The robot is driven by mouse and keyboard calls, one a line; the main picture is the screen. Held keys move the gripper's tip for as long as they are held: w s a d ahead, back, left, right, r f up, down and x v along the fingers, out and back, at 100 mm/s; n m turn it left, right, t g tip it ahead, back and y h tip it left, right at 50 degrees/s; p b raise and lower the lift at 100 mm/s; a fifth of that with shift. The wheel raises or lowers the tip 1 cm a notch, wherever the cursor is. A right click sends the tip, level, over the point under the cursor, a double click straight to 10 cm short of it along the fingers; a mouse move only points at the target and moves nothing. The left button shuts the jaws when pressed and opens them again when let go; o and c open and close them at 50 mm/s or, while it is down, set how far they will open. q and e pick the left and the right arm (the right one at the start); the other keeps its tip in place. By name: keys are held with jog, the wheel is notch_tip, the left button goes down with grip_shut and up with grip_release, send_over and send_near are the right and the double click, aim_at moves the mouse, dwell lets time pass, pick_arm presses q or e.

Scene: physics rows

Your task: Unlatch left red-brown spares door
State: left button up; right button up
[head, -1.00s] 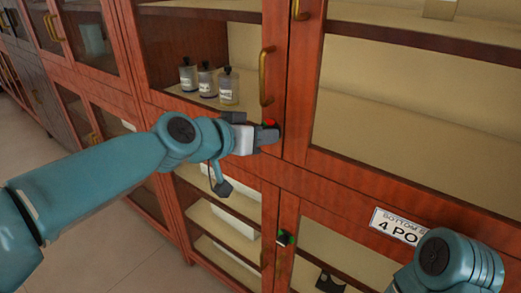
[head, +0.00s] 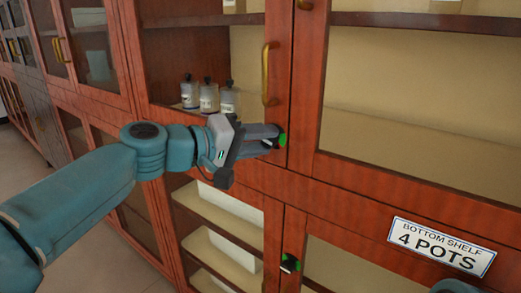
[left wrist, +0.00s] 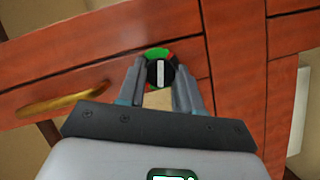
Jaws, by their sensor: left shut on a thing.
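The left red-brown spares door (head: 218,112) is a wood-framed glass door with a brass handle (head: 265,74); it looks closed. Its latch, a round black knob with a coloured ring (head: 282,140), sits at the door's lower right corner and shows green in the head view. In the left wrist view the knob (left wrist: 160,73) has a white bar, upright in the picture, and a ring part red and part green. My left gripper (head: 274,138) is shut on the knob, one finger on each side (left wrist: 160,80).
Several bottles (head: 209,95) stand behind the glass. A lower door has its own green-marked latch (head: 290,263). A "4 POTS" sign (head: 441,247) is on the right frame. Floor (head: 90,266) is open at lower left.

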pick_arm(q)
jog(key=shift+f+n+h+b, duration=0.1)
jog(key=shift+n+h+b, duration=0.4)
jog(key=shift+n+b, duration=0.55)
jog(key=shift+n, duration=0.25)
jog(key=o, duration=1)
jog(key=shift+o, duration=0.2)
jog(key=f+v, duration=0.1)
jog(key=v, duration=1.5)
jog(key=shift+s+a+r+b, duration=0.15)
jog(key=shift+s+r+b, duration=0.05)
jog(key=shift+r+b, duration=0.1)
